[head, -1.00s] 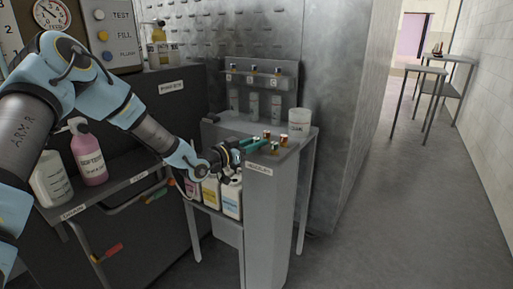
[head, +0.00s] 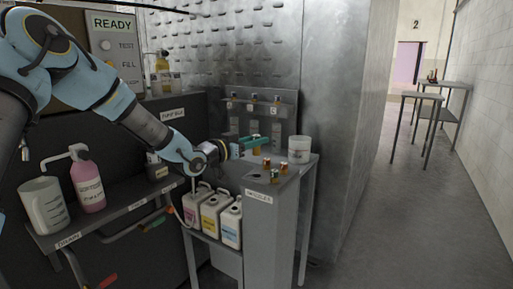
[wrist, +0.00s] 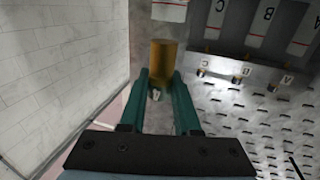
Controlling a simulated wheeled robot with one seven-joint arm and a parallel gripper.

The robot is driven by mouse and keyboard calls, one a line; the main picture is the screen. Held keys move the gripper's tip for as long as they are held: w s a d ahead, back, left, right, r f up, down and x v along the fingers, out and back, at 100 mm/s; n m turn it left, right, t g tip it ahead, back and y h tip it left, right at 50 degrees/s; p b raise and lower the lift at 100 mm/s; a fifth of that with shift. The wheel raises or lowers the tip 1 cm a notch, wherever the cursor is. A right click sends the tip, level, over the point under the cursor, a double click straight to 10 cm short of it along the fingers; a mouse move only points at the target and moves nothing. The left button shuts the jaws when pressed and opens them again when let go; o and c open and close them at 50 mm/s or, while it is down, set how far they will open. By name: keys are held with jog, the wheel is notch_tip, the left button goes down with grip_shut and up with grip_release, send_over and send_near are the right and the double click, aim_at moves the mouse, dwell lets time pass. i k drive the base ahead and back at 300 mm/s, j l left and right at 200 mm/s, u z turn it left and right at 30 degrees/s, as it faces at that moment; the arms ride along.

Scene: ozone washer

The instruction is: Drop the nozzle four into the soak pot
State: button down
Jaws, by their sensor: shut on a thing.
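My gripper (head: 250,142) is shut on an amber, brass-coloured nozzle (wrist: 160,65), held between its two green fingers in the wrist view. A dark mark shows near the nozzle's end, but I cannot read it surely. In the head view the nozzle is small and partly hidden by the fingers, raised above the nozzle stand. A white pot (head: 299,150), seemingly the soak pot, stands on the grey bench right of my gripper. Its label is too small to read. Part of a white container (wrist: 168,10), probably this pot, shows beyond the nozzle in the wrist view.
Several small nozzles, one of them here (head: 267,163), stand on the grey nozzle stand (head: 258,215) below my gripper. A rack (head: 262,108) with labelled white tubes is behind. White jugs (head: 213,215) stand below left. A pink bottle (head: 88,180) is at left.

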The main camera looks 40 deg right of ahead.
aim_at(301, 158)
jog(key=l, duration=1.3)
jog(key=i, duration=0.05)
